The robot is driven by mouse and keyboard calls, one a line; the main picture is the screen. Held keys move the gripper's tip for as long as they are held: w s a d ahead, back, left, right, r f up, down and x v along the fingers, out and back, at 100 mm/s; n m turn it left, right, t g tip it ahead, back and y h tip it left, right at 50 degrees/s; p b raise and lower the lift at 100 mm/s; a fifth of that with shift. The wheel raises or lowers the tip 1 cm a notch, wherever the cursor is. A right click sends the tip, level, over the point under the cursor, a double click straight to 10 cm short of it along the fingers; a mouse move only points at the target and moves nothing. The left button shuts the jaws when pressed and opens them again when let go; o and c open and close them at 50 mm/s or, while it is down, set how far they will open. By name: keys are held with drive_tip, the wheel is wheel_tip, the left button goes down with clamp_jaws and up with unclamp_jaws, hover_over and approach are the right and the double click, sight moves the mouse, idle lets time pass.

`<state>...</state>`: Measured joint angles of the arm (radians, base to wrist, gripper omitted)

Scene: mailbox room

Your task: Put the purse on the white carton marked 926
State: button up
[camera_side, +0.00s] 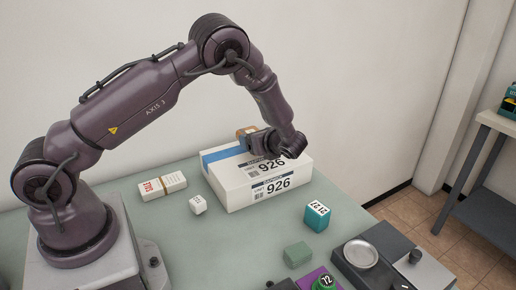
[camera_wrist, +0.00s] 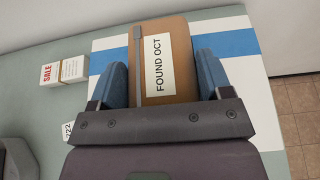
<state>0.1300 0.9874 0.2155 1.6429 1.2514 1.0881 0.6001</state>
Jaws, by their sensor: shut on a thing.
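The purse (camera_wrist: 150,92) is a tan-brown block with a strap and a white label reading FOUND OCT. In the wrist view it sits between the two blue fingers of my gripper (camera_wrist: 165,85), which is shut on it. The white carton (camera_side: 232,193) marked 926, with a blue stripe, lies on the table. In the wrist view the carton (camera_wrist: 258,72) is beneath the purse. In the side view my gripper (camera_side: 252,138) is at the carton's top, and only a bit of the purse (camera_side: 245,131) shows behind it. I cannot tell whether the purse touches the carton.
A stack of SALE cards (camera_side: 162,186) and a small white box (camera_side: 198,204) stand left of the carton. A teal box (camera_side: 317,216), a green block (camera_side: 297,254) and a grey scale with a round pan (camera_side: 360,254) are at the front right. A wall is behind.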

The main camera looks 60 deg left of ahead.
drive_tip(key=shift+w+f, duration=0.15)
drive_tip(key=shift+f, duration=1.55)
drive_tip(key=o, duration=1)
drive_tip(key=shift+f, duration=0.15)
